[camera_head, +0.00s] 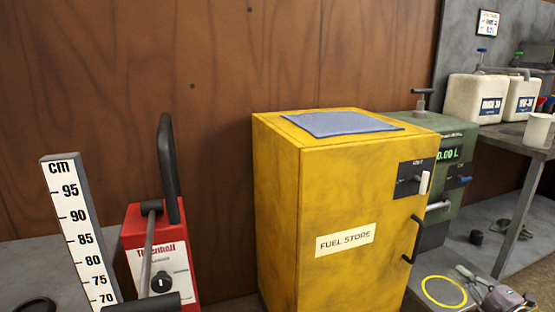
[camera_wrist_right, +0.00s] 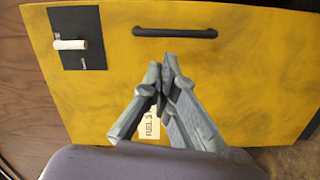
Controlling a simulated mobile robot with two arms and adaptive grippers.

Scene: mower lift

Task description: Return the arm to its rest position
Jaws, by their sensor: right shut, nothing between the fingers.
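My right gripper (camera_head: 463,271) shows at the lower right of the head view, in front and to the right of the yellow fuel store cabinet (camera_head: 345,195). In the right wrist view the fingers (camera_wrist_right: 166,62) are together with nothing between them. They point toward the yellow cabinet door (camera_wrist_right: 235,80), apart from its black bar handle (camera_wrist_right: 175,32). The cabinet door is shut in the head view. My left gripper is in neither view.
A red lift unit (camera_head: 160,245) and a cm scale (camera_head: 82,232) stand at the left. A blue cloth (camera_head: 342,124) lies on the cabinet. A green dispenser (camera_head: 440,160) stands behind it. A bench (camera_head: 510,140) bears white canisters at right. A yellow ring (camera_head: 444,304) marks the floor.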

